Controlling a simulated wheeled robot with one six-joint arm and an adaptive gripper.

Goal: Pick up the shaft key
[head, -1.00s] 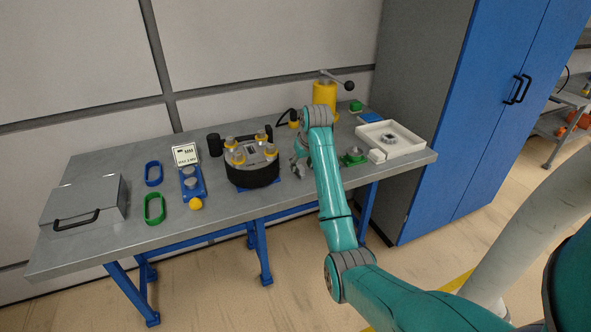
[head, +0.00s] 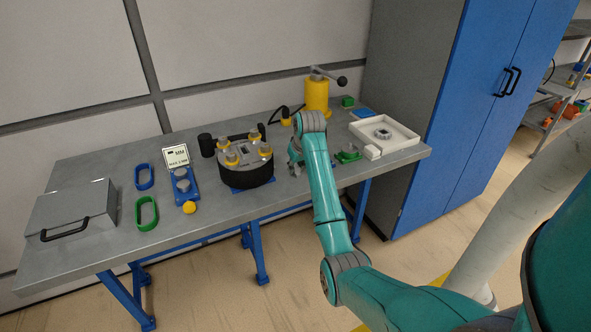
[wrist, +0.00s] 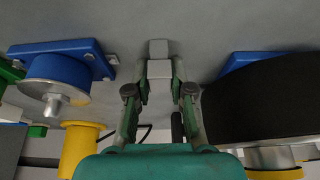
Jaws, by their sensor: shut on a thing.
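My gripper (wrist: 159,85) is shut on a small pale grey block, the shaft key (wrist: 159,66), in the wrist view. The key sits between the two fingertips and sticks out past them over the grey table top. I cannot tell whether it still touches the table. In the head view my gripper (head: 294,162) is low over the table, just right of the black round drum; the key is too small to make out there.
The black drum (head: 246,172) with yellow-ringed posts stands close left of my gripper, and also shows in the wrist view (wrist: 262,105). A yellow press (head: 316,95) stands behind. A white tray (head: 402,136) and a green part (head: 348,157) are at right.

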